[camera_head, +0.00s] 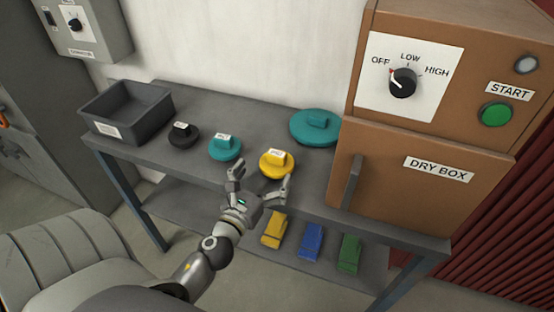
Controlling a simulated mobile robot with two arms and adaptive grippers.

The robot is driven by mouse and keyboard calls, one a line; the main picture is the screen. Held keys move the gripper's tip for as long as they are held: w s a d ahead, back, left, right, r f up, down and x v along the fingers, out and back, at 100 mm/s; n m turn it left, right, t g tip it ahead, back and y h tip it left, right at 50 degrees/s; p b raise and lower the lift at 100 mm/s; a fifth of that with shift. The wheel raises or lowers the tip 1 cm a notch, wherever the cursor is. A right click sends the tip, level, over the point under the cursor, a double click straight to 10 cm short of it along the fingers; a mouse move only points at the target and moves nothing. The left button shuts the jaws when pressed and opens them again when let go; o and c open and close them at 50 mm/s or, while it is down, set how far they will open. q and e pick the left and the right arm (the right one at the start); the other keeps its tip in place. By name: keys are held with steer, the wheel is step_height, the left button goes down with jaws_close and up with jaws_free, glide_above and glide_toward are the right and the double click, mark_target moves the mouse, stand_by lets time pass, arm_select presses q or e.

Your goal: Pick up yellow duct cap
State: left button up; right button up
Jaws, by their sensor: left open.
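The yellow duct cap (277,163) is a round disc with a small labelled block on top. It sits on the grey table (221,115) near the front edge, in the middle of the head view. My left gripper (261,181) is open and empty. Its two fingers are spread, just in front of the yellow cap and to its left in the picture. One fingertip lies close to the cap's right front edge; I cannot tell whether it touches. My right gripper does not show.
A teal cap (224,149), a black cap (183,137) and a larger teal cap (315,128) share the table. A grey bin (127,108) stands at the left end. The brown dry box (418,184) bounds the right. Yellow, blue and green blocks (348,253) lie on the lower shelf.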

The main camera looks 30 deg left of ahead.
mark_target(274, 161)
arm_select(q)
steer(key=shift+w, duration=0.6)
steer(key=w, duration=0.1)
steer(key=w+p, duration=0.1)
steer(key=w, duration=0.1)
steer(key=w+p, duration=0.1)
steer(key=shift+w+a+r, duration=0.2)
steer(key=shift+w+r, duration=0.05)
steer(key=shift+r, duration=0.05)
steer(key=shift+w+f, duration=0.15)
steer(key=shift+w, duration=0.25)
steer(key=c, duration=0.9)
steer(key=shift+c, duration=0.9)
